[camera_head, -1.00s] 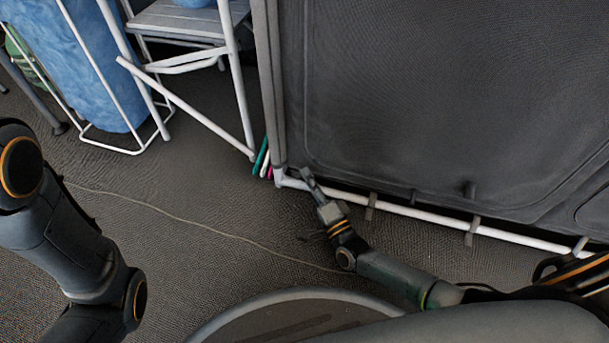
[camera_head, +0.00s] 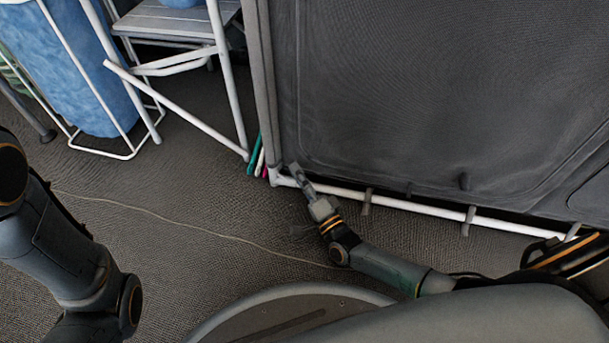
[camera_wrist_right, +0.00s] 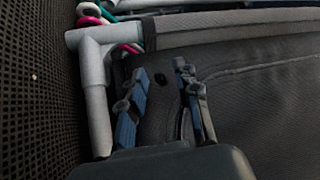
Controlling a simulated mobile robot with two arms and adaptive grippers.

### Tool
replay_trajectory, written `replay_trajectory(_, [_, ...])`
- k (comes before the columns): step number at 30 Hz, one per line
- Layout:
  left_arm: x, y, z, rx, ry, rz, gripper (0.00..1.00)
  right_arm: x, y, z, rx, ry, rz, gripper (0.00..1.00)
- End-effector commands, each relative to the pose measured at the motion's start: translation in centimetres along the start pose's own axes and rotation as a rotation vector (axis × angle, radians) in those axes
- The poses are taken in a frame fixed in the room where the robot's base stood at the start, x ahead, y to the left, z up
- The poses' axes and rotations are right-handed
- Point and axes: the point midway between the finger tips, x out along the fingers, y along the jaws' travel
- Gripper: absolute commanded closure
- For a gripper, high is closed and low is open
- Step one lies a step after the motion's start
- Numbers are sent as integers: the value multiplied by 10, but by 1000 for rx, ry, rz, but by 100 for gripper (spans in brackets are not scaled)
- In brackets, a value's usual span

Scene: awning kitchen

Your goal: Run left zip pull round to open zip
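The dark grey fabric panel (camera_head: 400,90) of the cupboard has a curved seam line near its left edge and bottom. My right gripper (camera_head: 296,172) is at the panel's lower left corner, just above the white pipe. In the right wrist view the gripper (camera_wrist_right: 162,95) has its two blue-grey fingers apart, with dark fabric behind the gap. A small dark spot (camera_wrist_right: 163,78) shows between the fingertips; I cannot tell whether it is the left zip pull. No zip pull shows clearly in the head view. Only my left arm shows at the left; its gripper is out of frame.
A white pipe (camera_head: 400,203) runs along the panel's foot, with its corner joint (camera_wrist_right: 92,42) close to my right gripper. Green, white and pink rods (camera_head: 256,158) stand beside it. A white-framed folding chair (camera_head: 175,28) and blue bag (camera_head: 70,60) are at the left. A thin cord crosses the floor.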

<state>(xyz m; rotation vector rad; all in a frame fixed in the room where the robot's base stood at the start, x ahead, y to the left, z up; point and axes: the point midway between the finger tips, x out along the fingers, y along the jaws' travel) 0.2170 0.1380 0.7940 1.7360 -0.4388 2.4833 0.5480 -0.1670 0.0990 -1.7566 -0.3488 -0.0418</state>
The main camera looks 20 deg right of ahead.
Motion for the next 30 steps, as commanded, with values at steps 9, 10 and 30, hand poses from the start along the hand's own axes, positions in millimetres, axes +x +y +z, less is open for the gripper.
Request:
replay_trajectory(9, [1,1,-2,0,5,3,60,-50,2,2,1,-4,5,68])
replay_trajectory(10, [1,1,-2,0,6,3,60,-57,1,2,1,-4,5,68])
replay_trajectory(30, [1,1,-2,0,7,4,60,-165,-25,-5,0,-2,0,68])
